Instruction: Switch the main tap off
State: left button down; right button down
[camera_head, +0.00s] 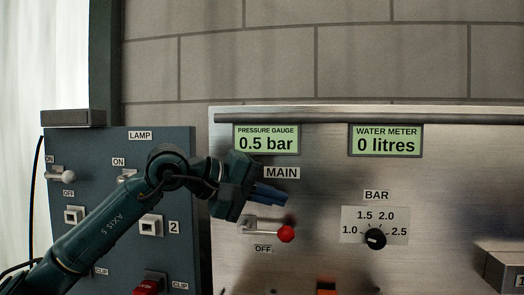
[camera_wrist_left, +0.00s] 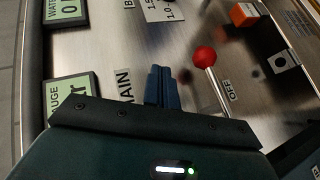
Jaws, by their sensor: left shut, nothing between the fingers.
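The main tap is a metal lever with a red ball knob (camera_head: 286,234) on the steel panel, between the MAIN label (camera_head: 282,173) above and the OFF label (camera_head: 263,249) below. Its lever runs from a pivot at left, rightward and slightly down to the knob. The red knob also shows in the left wrist view (camera_wrist_left: 204,57), apart from the fingers. My left gripper (camera_head: 270,195) is shut and empty, with blue fingers just above the lever and below the MAIN label. Its fingers also show in the wrist view (camera_wrist_left: 162,86). My right gripper is out of view.
The pressure gauge (camera_head: 266,140) reads 0.5 bar and the water meter (camera_head: 386,141) reads 0 litres. A black BAR dial (camera_head: 376,239) sits right of the tap. An orange part (camera_head: 327,291) is low on the panel. A blue LAMP panel (camera_head: 150,150) with switches stands at left.

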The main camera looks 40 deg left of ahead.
pick_arm(q)
jog(key=shift+s+d+r, duration=0.1)
jog(key=shift+d+r, duration=0.05)
jog(key=shift+r, duration=0.45)
jog(key=shift+s+d+r, duration=0.1)
jog(key=shift+r, duration=0.5)
jog(key=s+d+r, duration=0.2)
jog(key=s+r, duration=0.2)
jog(key=r, duration=0.2)
jog(key=shift+s+p, duration=0.2)
jog(key=shift+p, duration=0.15)
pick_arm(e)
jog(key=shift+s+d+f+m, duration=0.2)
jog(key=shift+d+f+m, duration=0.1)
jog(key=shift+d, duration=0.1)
pick_arm(q)
jog(key=shift+a+r, duration=0.1)
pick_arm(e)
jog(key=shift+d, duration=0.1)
